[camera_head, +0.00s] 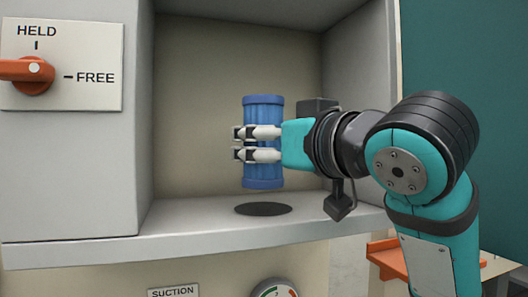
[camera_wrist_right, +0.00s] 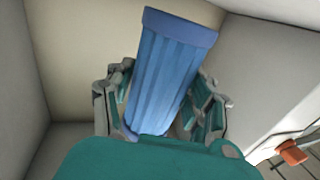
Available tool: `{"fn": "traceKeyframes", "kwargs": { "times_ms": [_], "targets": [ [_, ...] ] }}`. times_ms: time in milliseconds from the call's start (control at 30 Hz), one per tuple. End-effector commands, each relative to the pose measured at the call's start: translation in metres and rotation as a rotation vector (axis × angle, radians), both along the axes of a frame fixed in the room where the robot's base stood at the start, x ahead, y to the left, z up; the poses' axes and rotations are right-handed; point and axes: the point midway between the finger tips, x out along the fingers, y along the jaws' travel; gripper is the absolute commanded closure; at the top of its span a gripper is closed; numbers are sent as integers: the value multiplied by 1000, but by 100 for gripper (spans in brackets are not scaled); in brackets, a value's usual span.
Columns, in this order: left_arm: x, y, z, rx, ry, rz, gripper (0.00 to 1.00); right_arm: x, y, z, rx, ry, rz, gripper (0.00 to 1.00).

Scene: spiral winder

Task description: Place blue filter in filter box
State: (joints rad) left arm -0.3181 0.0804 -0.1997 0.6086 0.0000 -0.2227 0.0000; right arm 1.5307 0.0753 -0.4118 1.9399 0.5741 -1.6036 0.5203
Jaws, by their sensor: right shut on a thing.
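The blue filter (camera_head: 263,174) is an upright ribbed cylinder with a rim at each end. My right gripper (camera_head: 258,143) is shut around its middle, coming in from the right. The filter is held above a dark round spot (camera_head: 263,209) on the floor of the grey recess, with a gap below it. In the right wrist view the filter (camera_wrist_right: 170,70) stands between the two fingers (camera_wrist_right: 163,105), and its lower end is hidden by my gripper body. I see nothing that I can name for sure as the filter box. My left gripper is not in view.
The recess has a left wall (camera_head: 142,110), a back wall (camera_head: 200,100) and a front ledge (camera_head: 180,245). A SUCTION label and a gauge (camera_head: 274,289) sit below. An orange tray (camera_head: 388,262) is at the lower right.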

Motion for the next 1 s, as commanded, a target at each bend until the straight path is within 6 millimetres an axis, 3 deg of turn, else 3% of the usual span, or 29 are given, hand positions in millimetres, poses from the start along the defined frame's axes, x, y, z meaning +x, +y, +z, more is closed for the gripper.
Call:
{"fn": "traceKeyframes", "kwargs": {
  "times_ms": [333, 533, 967, 1000],
  "targets": [
    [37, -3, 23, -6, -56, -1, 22, 39, 0, -2, 1, 3, -1, 83],
    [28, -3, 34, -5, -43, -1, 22, 36, 0, -33, 0, 0, 1, 83],
    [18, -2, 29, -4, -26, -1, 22, 35, 0, -43, 0, -2, 0, 83],
    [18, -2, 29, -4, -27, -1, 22, 35, 0, -42, 0, -1, 0, 44]
  ]
}}
